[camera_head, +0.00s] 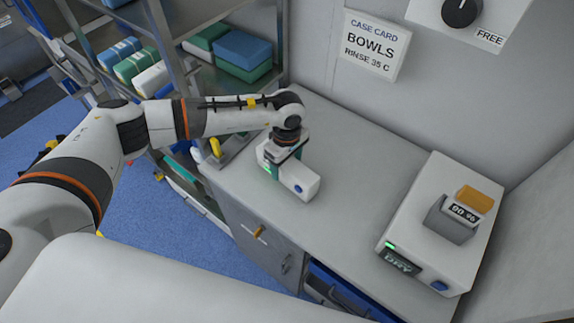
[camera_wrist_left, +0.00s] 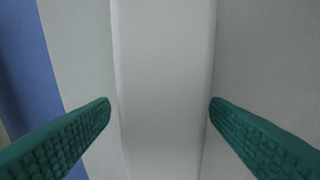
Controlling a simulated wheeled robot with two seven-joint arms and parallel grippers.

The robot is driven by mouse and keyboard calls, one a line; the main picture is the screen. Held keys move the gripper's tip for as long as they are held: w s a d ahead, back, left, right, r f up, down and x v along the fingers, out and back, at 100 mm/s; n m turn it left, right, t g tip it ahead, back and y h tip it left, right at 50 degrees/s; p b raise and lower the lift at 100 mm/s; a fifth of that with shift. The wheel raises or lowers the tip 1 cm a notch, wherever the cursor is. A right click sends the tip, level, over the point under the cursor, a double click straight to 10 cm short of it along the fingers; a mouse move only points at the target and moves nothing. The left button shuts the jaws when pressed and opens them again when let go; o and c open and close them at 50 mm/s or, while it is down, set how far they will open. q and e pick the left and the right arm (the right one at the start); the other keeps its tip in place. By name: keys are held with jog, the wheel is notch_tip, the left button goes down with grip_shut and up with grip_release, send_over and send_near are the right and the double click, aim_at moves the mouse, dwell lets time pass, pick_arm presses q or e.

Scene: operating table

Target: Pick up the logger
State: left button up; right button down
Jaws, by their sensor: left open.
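My left gripper (camera_head: 283,154) is open over a small white device (camera_head: 299,184) with a green light and a blue button, on the grey counter. In the left wrist view, the white body (camera_wrist_left: 162,70) lies between the two green ridged fingers (camera_wrist_left: 160,108), one on each side; I cannot tell whether they touch it. A grey box with a small number display (camera_head: 452,220) sits on a larger white unit marked DRY (camera_head: 415,232), well right of the gripper. No label says logger, so I cannot tell which of these it is. My right gripper is out of view.
The counter (camera_head: 338,218) is bare between the small device and the DRY unit. Shelves with blue and green packs (camera_head: 243,50) stand behind the arm. A wall carries a BOWLS card (camera_head: 372,46).

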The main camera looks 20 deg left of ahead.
pick_arm(q)
jog(key=shift+w+f+p, duration=0.1)
jog(key=shift+f+p, duration=0.5)
jog(key=shift+f, duration=1.2)
jog(key=c, duration=1.1)
jog(key=shift+r, duration=0.1)
jog(key=shift+c, duration=0.2)
